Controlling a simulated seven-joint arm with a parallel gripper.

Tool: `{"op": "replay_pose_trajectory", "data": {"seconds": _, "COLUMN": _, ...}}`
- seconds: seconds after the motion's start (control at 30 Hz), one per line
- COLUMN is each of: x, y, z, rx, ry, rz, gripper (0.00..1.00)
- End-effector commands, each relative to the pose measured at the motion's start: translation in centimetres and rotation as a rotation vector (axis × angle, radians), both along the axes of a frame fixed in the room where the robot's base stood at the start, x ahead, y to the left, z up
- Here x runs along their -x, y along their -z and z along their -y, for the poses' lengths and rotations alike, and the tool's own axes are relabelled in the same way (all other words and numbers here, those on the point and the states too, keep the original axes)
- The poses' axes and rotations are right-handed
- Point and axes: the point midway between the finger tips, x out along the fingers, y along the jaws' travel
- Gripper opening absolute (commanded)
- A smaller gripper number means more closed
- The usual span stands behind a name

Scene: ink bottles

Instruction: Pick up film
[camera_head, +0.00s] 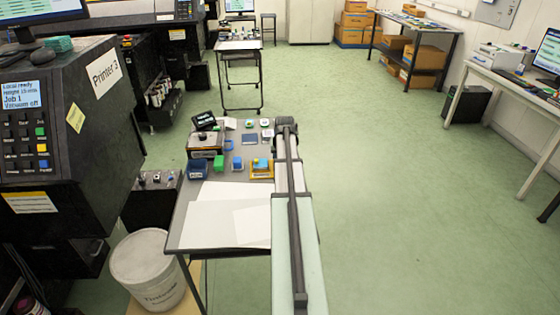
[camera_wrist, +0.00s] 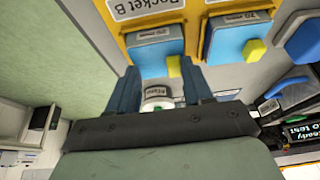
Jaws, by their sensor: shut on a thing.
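My gripper (camera_wrist: 158,80) shows in the wrist view with its two dark blue fingers on either side of a small white round piece. I take this piece to be the film (camera_wrist: 158,92); it has a small dark-lettered label that is too blurred to read surely. The gripper is shut on it, and the dark gripper body hides its lower part. In the head view my arm runs over the right side of the table, and the fingers and film cannot be made out there.
An orange tray marked "Pocket B" (camera_wrist: 131,36) holds blue blocks with yellow tabs; it also shows in the head view (camera_head: 256,175). White sheets (camera_head: 215,215) lie on the near table. Printer 3 (camera_head: 60,120) stands left, a white bucket (camera_head: 148,275) below.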

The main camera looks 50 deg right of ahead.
Motion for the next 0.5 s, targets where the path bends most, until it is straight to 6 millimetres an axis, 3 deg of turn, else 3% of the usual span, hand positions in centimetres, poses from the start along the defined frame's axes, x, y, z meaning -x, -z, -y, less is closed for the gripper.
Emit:
{"op": "replay_pose_trajectory", "data": {"seconds": 0.33, "x": 0.0, "y": -0.2, "z": 0.0, "rx": 0.000, "ry": 0.000, "rz": 0.000, "gripper": 0.38}}
{"op": "replay_pose_trajectory", "data": {"seconds": 0.5, "x": 0.0, "y": -1.8, "z": 0.1, "rx": 0.002, "ry": 0.000, "rz": 0.002, "gripper": 0.38}}
